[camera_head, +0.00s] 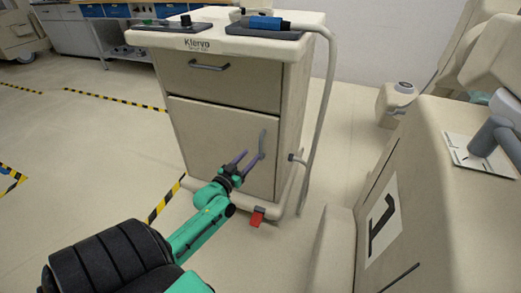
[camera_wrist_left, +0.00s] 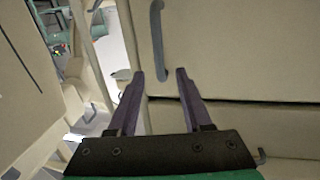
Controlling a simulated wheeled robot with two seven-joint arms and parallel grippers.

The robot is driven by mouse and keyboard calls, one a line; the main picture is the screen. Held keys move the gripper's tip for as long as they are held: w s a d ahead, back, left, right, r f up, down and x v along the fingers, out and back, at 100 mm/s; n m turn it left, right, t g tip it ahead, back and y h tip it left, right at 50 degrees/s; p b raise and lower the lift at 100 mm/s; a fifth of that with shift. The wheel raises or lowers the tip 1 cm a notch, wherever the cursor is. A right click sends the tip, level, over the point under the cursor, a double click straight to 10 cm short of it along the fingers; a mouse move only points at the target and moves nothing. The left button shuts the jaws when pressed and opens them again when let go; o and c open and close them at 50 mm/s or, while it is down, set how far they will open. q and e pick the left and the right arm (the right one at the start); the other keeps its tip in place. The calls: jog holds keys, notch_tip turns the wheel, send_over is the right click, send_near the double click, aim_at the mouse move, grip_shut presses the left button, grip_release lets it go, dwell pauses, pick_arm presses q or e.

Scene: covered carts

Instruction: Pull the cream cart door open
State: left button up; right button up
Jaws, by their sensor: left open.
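The cream cart (camera_head: 233,93) stands ahead, with a drawer above and a door (camera_head: 212,132) below. The door looks shut, flush with the cart front. Its grey vertical handle (camera_head: 262,142) is near the door's right edge; the handle also shows in the left wrist view (camera_wrist_left: 157,38). My left gripper (camera_head: 247,156) is open and empty, its purple fingers pointing at the handle from below. In the left wrist view the handle's lower end appears between the two fingertips (camera_wrist_left: 161,73); I cannot tell whether they touch it. My right gripper is not in view.
The drawer (camera_head: 222,79) above has a dark handle. A hose (camera_head: 325,100) runs down the cart's right side. A red pedal (camera_head: 257,216) sits at its base. A large cream machine (camera_head: 440,220) fills the right front.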

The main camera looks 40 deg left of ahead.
pick_arm(q)
jog(key=b, duration=0.2)
send_over(260, 160)
jog(key=shift+w+a+f, duration=0.1)
jog(key=shift+w+a, duration=0.05)
jog(key=shift+a, duration=0.05)
jog(key=shift+w, duration=0.2)
grip_shut()
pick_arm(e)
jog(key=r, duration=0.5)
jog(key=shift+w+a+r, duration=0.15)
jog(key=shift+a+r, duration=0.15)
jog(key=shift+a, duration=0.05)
